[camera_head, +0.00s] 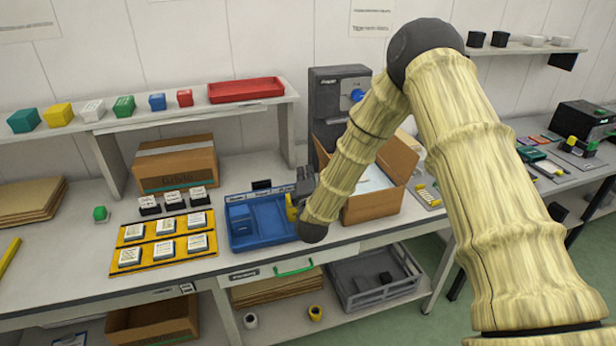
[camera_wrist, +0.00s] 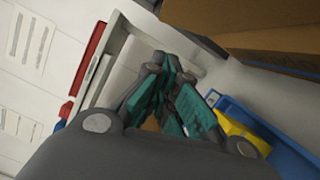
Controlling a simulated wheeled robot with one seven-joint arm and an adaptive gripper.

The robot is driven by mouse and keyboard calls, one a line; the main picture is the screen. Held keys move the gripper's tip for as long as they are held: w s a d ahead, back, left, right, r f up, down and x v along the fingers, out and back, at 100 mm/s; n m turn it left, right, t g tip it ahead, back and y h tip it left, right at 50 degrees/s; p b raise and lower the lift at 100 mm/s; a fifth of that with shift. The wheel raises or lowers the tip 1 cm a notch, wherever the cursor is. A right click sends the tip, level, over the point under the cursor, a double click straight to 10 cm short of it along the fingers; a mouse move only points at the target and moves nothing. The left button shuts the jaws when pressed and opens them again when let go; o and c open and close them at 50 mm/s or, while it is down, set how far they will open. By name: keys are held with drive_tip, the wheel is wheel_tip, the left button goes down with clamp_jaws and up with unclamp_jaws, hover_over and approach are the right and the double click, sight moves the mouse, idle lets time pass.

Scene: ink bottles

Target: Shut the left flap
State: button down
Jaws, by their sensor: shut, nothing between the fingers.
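An open cardboard box (camera_head: 372,208) stands on the bench right of the blue tray, with white material showing inside. Its right flap (camera_head: 398,155) is raised. A brown strip at its left, apparently the left flap (camera_head: 321,155), stands up and is partly hidden by my arm. My gripper (camera_head: 297,192) is at the left side of the box, over the right end of the blue tray. In the wrist view my gripper (camera_wrist: 180,95) is shut and empty, its teal-padded fingers together. Brown cardboard (camera_wrist: 265,20) is at the upper right there, apart from the fingers.
The blue tray (camera_head: 240,244) lies just left of the box. A yellow rack (camera_head: 118,268) with white-labelled bottles is farther left. A closed carton (camera_head: 176,165) stands behind it under the shelf (camera_head: 130,122). A dark machine (camera_head: 325,90) stands behind the box.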

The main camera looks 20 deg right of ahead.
drive_tip(key=w+d+r+p, duration=0.1)
drive_tip(key=w+d+p, duration=0.2)
drive_tip(key=d, duration=0.1)
drive_tip(key=shift+w+d+r, duration=0.15)
drive_tip(key=shift+w+d, duration=0.1)
drive_tip(key=shift+d, duration=0.1)
drive_tip(key=shift+b, duration=0.4)
idle(0.4)
drive_tip(key=shift+d+r+m, duration=0.1)
drive_tip(key=shift+d+m, duration=0.05)
drive_tip(key=shift+m, duration=0.15)
